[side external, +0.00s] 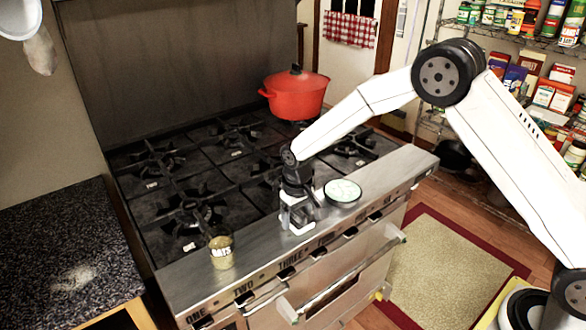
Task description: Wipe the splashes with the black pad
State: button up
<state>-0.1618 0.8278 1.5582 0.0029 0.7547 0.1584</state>
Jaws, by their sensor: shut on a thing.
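My gripper (299,222) is low over the steel front ledge (258,236) of the stove, pointing down. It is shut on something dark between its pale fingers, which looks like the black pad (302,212). The fingers hide most of it, and I cannot tell whether it touches the ledge. I cannot make out clear splashes on the ledge. A pale patch (75,277) shows on the speckled dark counter at the left; I cannot tell whether it is a splash or glare.
A labelled can (221,252) stands to the left on the ledge. A red pot (296,94) is on the rear burners. Black grates (190,210) lie behind the ledge.

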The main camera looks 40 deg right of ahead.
aim_at(275, 235)
jog(key=shift+a, duration=3.15)
jog(key=shift+a+r, duration=0.1)
jog(key=shift+r, duration=0.05)
notch_tip(275, 235, up, 8)
